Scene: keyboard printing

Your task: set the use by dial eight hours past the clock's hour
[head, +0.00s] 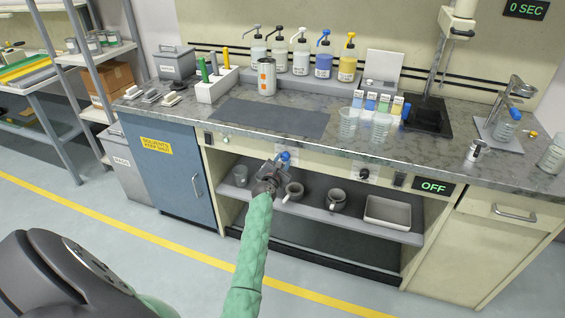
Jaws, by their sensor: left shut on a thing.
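My left gripper (275,171), at the end of the green-sleeved arm, is at the front panel under the worktop. It appears shut on a small blue knob (285,156) there, and its jaws hide part of the knob. A dark round knob on a pale plate (363,173) sits further right on the same panel. I cannot read a label or setting on either, so I cannot tell which is the use by dial. No clock face shows in this view. My right gripper is not in view.
A green "OFF" display (433,187) is on the panel's right. A "0 SEC" display (526,9) hangs at the top right. The shelf (312,211) below the panel holds mugs and a white tray (388,212). The worktop (300,145) carries bottles and beakers.

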